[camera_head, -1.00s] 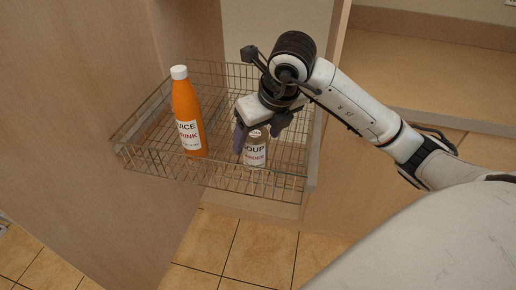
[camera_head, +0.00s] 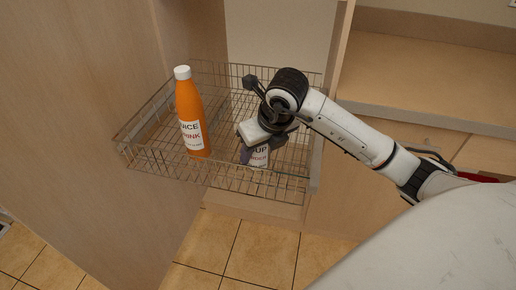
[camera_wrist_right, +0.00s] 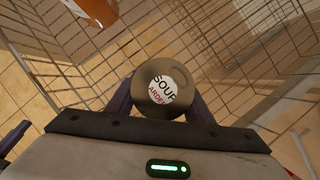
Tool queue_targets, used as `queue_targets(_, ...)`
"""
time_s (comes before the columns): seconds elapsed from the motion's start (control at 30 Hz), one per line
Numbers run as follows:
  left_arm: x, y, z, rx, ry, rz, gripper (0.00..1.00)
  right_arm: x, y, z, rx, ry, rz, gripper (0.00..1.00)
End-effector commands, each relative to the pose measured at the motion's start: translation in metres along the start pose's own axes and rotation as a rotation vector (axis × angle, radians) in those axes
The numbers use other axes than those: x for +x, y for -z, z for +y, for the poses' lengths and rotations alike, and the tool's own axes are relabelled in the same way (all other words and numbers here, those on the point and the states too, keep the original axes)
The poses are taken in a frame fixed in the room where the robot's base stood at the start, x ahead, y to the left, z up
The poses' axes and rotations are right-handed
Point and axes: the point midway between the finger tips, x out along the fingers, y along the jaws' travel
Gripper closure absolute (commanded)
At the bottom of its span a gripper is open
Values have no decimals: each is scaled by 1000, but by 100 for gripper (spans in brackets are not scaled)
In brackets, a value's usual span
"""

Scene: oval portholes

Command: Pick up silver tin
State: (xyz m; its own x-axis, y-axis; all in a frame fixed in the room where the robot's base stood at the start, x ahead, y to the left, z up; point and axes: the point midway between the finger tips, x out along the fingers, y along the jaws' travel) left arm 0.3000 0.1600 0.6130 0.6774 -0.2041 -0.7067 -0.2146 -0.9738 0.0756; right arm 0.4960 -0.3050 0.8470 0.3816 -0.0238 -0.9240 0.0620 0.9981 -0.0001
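The silver tin (camera_head: 260,157), labelled SOUP, stands in a wire basket (camera_head: 219,172), with its lid and label partly showing. In the wrist view the tin (camera_wrist_right: 162,90) sits between the two dark purple fingers of my right gripper (camera_wrist_right: 160,105). In the head view my right gripper (camera_head: 259,150) is down around the tin's upper part and hides some of it. One finger is on each side, very close to the tin. I cannot tell whether they press on it. My left gripper is not in view.
An orange juice bottle (camera_head: 190,120) with a white cap stands in the basket left of the tin; it also shows in the wrist view (camera_wrist_right: 93,8). Wooden panels flank the basket. A wooden counter (camera_head: 430,85) lies at right. Tiled floor (camera_head: 235,255) is below.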

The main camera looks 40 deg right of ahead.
Motion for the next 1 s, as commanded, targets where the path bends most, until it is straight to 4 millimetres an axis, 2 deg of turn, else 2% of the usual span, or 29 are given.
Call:
queue_targets(0.03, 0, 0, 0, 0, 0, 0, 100, 0, 0, 0, 0, 0, -1, 64)
queue_targets(0.17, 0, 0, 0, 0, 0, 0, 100, 0, 0, 0, 0, 0, -1, 86)
queue_targets(0.2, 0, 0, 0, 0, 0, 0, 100, -1, -1, 0, 0, -1, -4, 88)
queue_targets(0.4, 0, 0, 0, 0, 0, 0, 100, -2, -2, 0, 0, -1, -5, 88)
queue_targets(0.53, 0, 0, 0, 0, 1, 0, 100, -13, -7, 0, 0, 0, -8, 88)
queue_targets(1.0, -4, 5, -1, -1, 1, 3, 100, -92, -39, 0, 0, 0, -7, 88)
